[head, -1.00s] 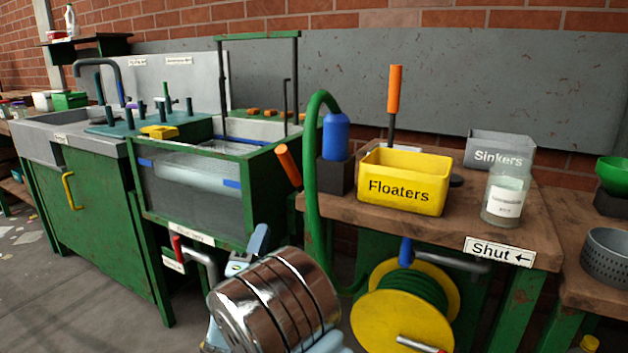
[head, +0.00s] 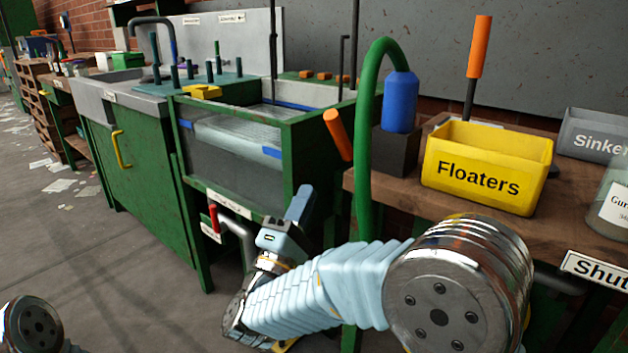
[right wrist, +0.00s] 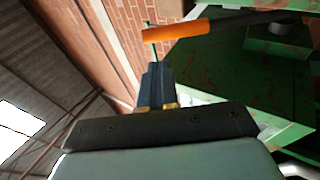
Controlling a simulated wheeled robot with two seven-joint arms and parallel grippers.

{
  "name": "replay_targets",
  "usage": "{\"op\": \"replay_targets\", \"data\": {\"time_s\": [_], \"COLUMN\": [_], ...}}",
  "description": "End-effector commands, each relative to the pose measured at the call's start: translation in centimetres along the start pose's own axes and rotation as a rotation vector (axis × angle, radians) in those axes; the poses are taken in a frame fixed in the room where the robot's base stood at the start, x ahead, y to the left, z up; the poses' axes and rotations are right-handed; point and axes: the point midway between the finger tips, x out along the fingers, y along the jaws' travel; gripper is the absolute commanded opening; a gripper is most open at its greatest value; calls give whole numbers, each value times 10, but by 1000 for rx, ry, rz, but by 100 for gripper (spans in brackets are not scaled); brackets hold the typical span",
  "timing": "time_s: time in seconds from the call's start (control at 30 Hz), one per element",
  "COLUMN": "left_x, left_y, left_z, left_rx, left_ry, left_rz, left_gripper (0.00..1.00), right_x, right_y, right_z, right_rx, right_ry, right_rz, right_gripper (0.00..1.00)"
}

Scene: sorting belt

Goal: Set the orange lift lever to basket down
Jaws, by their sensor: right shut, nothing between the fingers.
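One orange-handled lever (head: 338,135) leans out to the left at the right front corner of the green-framed water tank (head: 300,175). A second orange handle (head: 479,45) stands upright on a dark rod behind the yellow Floaters bin. The pictures show no label on either that says which is the lift lever. My right gripper (head: 301,198) is shut and empty, below and left of the leaning lever, apart from it in the head view. In the right wrist view an orange handle (right wrist: 175,31) on a dark rod lies just beyond the shut fingertips (right wrist: 155,70). My left gripper is out of view.
The yellow Floaters bin (head: 485,165), a grey Sinkers bin (head: 595,135) and a glass jar (head: 610,200) stand on the wooden bench. A green hose (head: 364,150) arches right beside the leaning lever. A red-tipped lever (head: 213,217) sits low on the tank front. Open floor lies left.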

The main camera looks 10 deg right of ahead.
Motion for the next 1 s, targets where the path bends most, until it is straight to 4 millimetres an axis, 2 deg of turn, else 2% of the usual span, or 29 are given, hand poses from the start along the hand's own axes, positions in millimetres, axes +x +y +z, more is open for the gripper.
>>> {"op": "replay_targets", "data": {"time_s": [0.3,0.5,0.7,1.0], "left_x": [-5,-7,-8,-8], "left_y": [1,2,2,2], "left_z": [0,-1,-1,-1], "left_rx": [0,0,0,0], "left_ry": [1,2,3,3], "left_rz": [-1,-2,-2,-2], "left_gripper": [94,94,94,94], "right_x": [68,103,122,125], "right_y": [1,0,0,0], "right_z": [2,1,1,0], "right_rx": [1,0,0,0], "right_ry": [-5,-3,-2,0], "right_rz": [1,0,1,0], "right_gripper": [0,0,0,0]}}
